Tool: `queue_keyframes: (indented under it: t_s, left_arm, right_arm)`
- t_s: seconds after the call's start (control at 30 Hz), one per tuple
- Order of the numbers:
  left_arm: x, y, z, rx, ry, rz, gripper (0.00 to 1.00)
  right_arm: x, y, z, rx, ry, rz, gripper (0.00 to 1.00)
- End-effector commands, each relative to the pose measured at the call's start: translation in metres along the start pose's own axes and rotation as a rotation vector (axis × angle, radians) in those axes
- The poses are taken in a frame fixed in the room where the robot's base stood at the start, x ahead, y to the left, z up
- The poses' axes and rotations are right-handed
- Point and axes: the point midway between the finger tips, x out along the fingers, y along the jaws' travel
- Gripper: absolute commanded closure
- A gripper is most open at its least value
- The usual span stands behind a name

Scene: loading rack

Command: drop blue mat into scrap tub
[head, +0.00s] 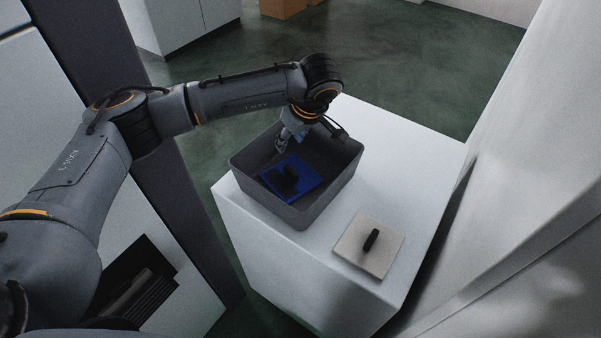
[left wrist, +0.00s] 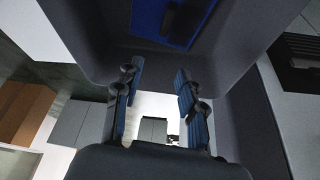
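The blue mat (head: 307,176) lies inside the dark grey scrap tub (head: 300,215), with a black handle on its top. The mat (left wrist: 207,32) also shows in the left wrist view, inside the tub (left wrist: 95,50) and clear of the fingers. My left gripper (head: 303,140) is over the far part of the tub, apart from the mat. In the left wrist view its two fingers (left wrist: 158,70) are spread with nothing between them. I cannot tell whether the mat lies fully flat. My right gripper is not in view.
The tub stands on a white block-like table (head: 405,150). A beige mat (head: 366,255) with a black handle lies on the table near its front right. A pale wall or panel (head: 500,220) rises close on the right. Cardboard boxes (head: 283,8) stand at the back.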

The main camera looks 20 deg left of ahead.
Motion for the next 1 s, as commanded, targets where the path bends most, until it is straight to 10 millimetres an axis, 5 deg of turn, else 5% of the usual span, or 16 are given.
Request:
queue_keyframes:
  t_s: [0.17,0.6,1.0]
  left_arm:
    - [-0.019,0.001,-0.001,0.001,0.002,0.005,0.6]
    - [-0.104,0.001,0.0,0.001,0.001,0.003,0.6]
    - [-0.12,0.0,0.0,0.0,0.0,0.0,0.6]
  right_arm:
    - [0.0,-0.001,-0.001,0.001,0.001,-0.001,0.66]
    - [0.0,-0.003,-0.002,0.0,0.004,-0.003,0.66]
    - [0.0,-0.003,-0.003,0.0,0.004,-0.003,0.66]
